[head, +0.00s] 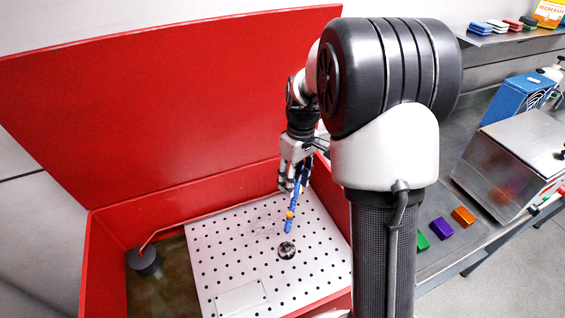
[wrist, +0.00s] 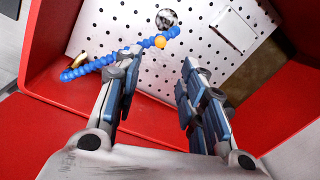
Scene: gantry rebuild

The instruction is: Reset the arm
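My gripper (head: 292,188) hangs over the perforated plate of the red basin, at the end of my arm. In the wrist view its two fingers (wrist: 163,62) stand apart with nothing seen between them, so it is open. A blue segmented hose with an orange collar (head: 290,216) shows just below and beside the fingers. In the wrist view the blue hose (wrist: 92,67) runs behind the left fingertip, and its orange collar lies near a round drain (wrist: 166,18). I cannot tell whether the fingertip touches the hose. My arm hides part of the basin's right side.
The red basin (head: 95,260) has a raised lid (head: 170,100) behind it. The perforated plate (head: 235,262) is mostly clear. On the right bench are purple (head: 442,228) and orange (head: 463,216) blocks, a steel box (head: 510,160) and a blue box (head: 518,98).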

